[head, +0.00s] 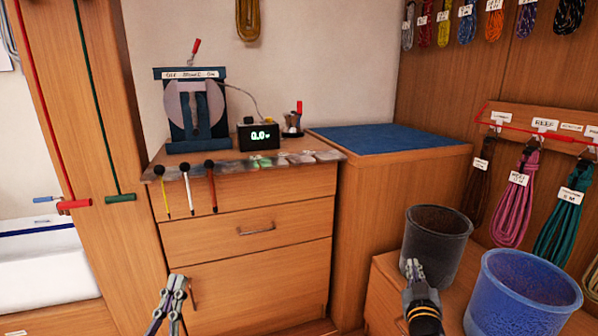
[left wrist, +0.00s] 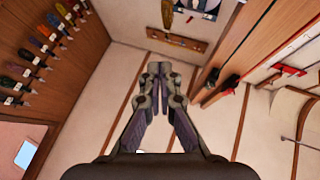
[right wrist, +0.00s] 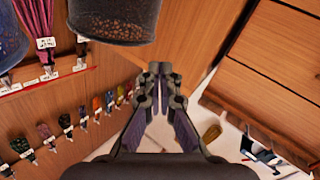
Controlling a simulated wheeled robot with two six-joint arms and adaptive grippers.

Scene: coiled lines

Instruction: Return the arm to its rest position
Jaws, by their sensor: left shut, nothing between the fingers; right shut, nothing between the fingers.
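My left gripper (head: 177,284) is at the bottom of the head view, in front of the wooden drawer cabinet, with its fingers pointing up. It is shut and empty, and it also shows in the left wrist view (left wrist: 160,72). My right gripper (head: 413,268) is at the lower right of the head view, in front of the dark grey bucket. It is shut and empty, and its closed fingers show in the right wrist view (right wrist: 160,72). I cannot tell from the head view how far the right gripper is from the bucket.
The dark grey bucket (head: 436,221) and a blue bucket (head: 524,291) stand on a low wooden surface at the right. The drawer cabinet (head: 262,205) bears a winding device (head: 175,104) and a display box (head: 258,136). Coiled lines (head: 515,208) hang on the right wall.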

